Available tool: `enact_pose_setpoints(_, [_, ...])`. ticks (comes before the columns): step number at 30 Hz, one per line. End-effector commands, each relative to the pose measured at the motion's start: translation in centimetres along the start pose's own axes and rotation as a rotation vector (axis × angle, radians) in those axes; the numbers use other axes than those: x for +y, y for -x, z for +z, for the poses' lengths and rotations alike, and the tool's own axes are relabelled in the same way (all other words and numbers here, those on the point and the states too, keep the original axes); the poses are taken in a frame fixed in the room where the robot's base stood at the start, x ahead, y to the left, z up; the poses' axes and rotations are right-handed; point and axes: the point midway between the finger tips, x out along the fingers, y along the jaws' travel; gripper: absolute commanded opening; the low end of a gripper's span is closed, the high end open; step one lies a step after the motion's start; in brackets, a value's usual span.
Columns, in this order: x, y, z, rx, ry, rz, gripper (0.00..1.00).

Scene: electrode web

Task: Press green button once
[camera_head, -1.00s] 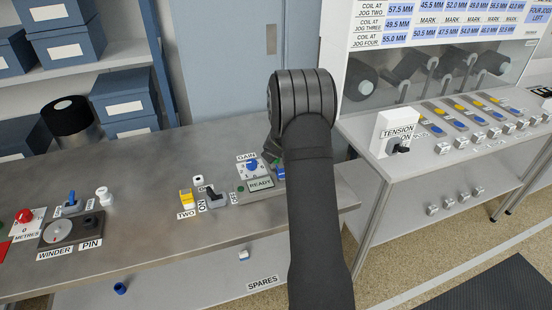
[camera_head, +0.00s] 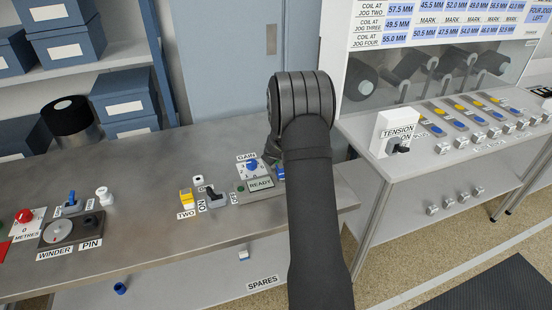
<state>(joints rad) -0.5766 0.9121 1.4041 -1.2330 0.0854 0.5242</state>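A small green round piece (camera_head: 240,189) sits at the left of the READY display (camera_head: 261,184) on a grey panel on the bench. It is too small to tell whether it is a button or a lamp. A blue knob (camera_head: 252,166) on a white GAIN dial is just behind the display. My gripper (camera_head: 271,152) is mostly hidden behind my arm, with only a dark part showing at the right of the GAIN dial. Its fingertips do not show, nor whether it touches anything. A blue piece (camera_head: 280,174) shows beside my arm.
A black-handled switch (camera_head: 214,196) marked ON and a yellow block (camera_head: 186,198) marked TWO stand left of the panel. A winder (camera_head: 57,232) with a red button (camera_head: 24,215) is at the far left. A TENSION switch (camera_head: 397,147) stands right.

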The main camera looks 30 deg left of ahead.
Motion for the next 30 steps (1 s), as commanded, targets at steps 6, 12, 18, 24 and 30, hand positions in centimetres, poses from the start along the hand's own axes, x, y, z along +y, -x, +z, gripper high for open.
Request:
enact_pose_setpoints(6, [-0.13, -0.20, 0.14, 0.000, -0.001, 0.000, 0.00])
enact_pose_setpoints(12, [-0.25, -0.36, 0.26, 0.000, 0.000, 0.000, 0.00])
enact_pose_setpoints(18, [-0.37, -0.53, 0.38, 0.000, -0.001, 0.000, 0.00])
enact_pose_setpoints(24, [-0.42, -0.59, 0.43, 0.000, -0.001, 0.000, 0.00])
enact_pose_setpoints(30, [-0.35, -0.51, 0.37, 0.000, -0.001, 0.001, 0.00])
